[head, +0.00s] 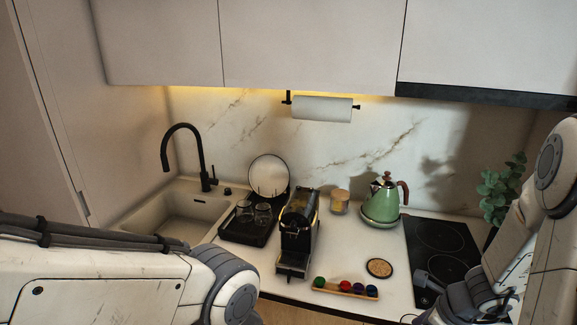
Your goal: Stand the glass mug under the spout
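Two clear glass mugs, one at the left (243,209) and one at the right (263,213), stand on a black drying tray (243,236) between the sink and the coffee machine. The black coffee machine (297,236) stands to the right of the tray. Its spout is too small and dark to make out clearly, and no mug shows on its drip tray (291,269). My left arm crosses the lower left, with its gripper out of view. My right gripper (428,283) is low over the hob's front-left part. Its opening cannot be made out, and no held object shows.
A wooden holder with coloured capsules (345,289) lies at the counter's front, near a round coaster (379,268). A green kettle (382,203) and a lidded jar (340,201) stand behind. A white plate (268,176) stands upright behind the tray. The sink (180,213) and tap (203,165) are left.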

